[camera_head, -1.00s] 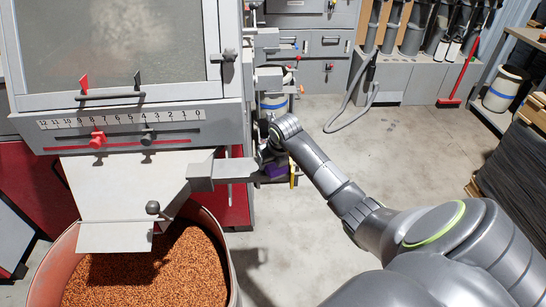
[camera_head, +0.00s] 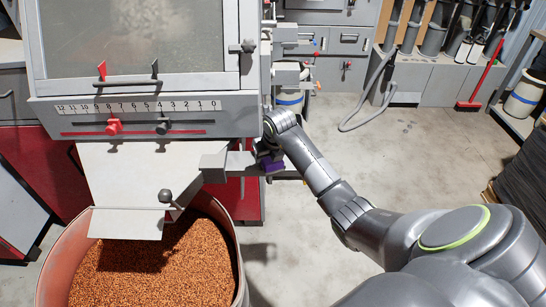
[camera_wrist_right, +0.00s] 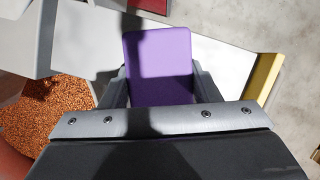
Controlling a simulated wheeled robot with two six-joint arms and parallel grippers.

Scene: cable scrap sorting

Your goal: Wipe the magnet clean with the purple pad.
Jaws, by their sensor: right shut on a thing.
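The purple pad (camera_wrist_right: 158,65) is held between the two fingers of my right gripper (camera_wrist_right: 158,78) in the wrist view. In the head view the pad (camera_head: 271,164) shows as a small purple patch below my right gripper (camera_head: 266,151), beside the sorting machine. A grey bar (camera_head: 229,165) sticks out from the machine's chute and ends close to the pad. I cannot tell for sure whether this bar is the magnet, or whether the pad touches it. My left gripper is out of view.
A round bin of orange-brown granules (camera_head: 150,275) stands under the pale chute (camera_head: 122,180); the granules also show in the wrist view (camera_wrist_right: 55,110). A yellow-edged part (camera_wrist_right: 262,80) lies right of the pad. The concrete floor (camera_head: 420,145) at right is open.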

